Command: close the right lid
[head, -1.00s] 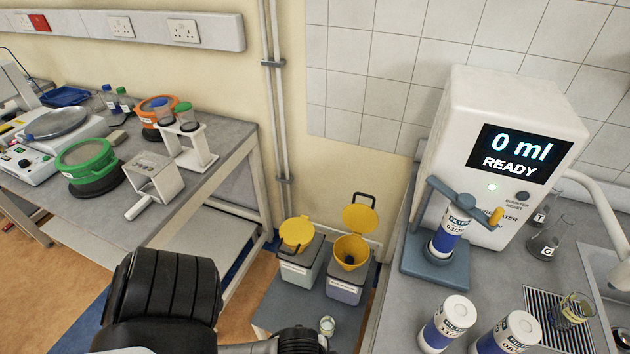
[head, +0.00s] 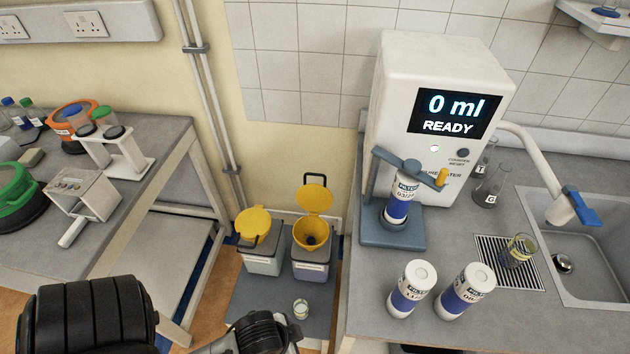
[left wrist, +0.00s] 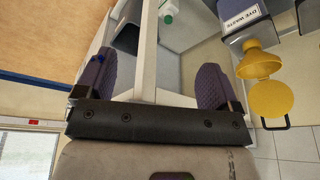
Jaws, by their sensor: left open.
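Two waste bins stand side by side on a low grey platform in the head view. The right bin (head: 310,271) has its yellow lid (head: 314,199) raised, with a black handle on top, and its yellow funnel (head: 313,236) is uncovered. The left bin (head: 262,264) has its yellow lid (head: 253,223) lying over its top; I cannot tell if it is fully down. In the left wrist view an open yellow lid (left wrist: 270,98) and funnel (left wrist: 259,62) show at the right. My left gripper (left wrist: 154,85) is open and empty, apart from them.
The left bench (head: 150,150) and the right counter (head: 370,290) with white-blue filter bottles flank the bins.

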